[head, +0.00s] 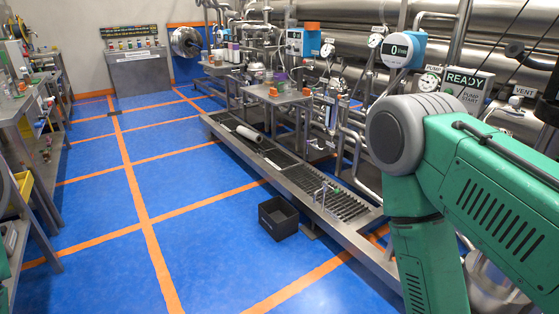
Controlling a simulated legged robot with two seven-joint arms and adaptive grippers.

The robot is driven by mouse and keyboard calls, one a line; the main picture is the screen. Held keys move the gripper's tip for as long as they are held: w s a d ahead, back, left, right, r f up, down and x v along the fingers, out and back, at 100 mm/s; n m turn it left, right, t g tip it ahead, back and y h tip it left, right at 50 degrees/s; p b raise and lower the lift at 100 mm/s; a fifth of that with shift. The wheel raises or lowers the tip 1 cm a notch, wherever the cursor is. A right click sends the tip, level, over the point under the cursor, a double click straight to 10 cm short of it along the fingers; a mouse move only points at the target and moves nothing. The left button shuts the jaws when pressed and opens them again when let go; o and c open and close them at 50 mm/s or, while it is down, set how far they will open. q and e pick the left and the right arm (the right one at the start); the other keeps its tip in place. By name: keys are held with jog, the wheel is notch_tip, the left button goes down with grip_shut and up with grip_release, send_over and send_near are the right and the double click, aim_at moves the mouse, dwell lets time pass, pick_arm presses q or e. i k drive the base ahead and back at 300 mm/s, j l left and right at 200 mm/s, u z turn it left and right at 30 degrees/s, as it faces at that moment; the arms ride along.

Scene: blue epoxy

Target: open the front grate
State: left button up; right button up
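The front grate (345,206) is a slatted metal panel at the near end of a long, low steel trough (300,193), right of centre. It appears to lie flat in the trough frame. A thin upright metal handle or bracket (320,194) stands at its left side.
A black open bin (278,217) stands on the blue floor just left of the trough. A pale roll (250,134) lies on the trough farther back. Pipes, gauges and a small steel table (276,94) stand behind. Benches line the left edge; the floor between is clear.

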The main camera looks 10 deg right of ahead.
aim_at(281, 161)
jog(key=i+u, duration=0.25)
jog(key=i, duration=0.7)
jog(key=i+u, duration=0.15)
jog(key=i, duration=0.9)
jog(key=i+l+u, duration=0.1)
jog(key=i, duration=0.9)
jog(key=i+z, duration=0.1)
jog(key=i, duration=0.4)
jog(key=i+z, duration=0.15)
jog(key=i, duration=0.35)
jog(key=i+j+z, duration=0.1)
jog(key=i, duration=0.4)
jog(key=i+j+z, duration=0.15)
jog(key=i, duration=0.35)
jog(key=j, duration=0.1)
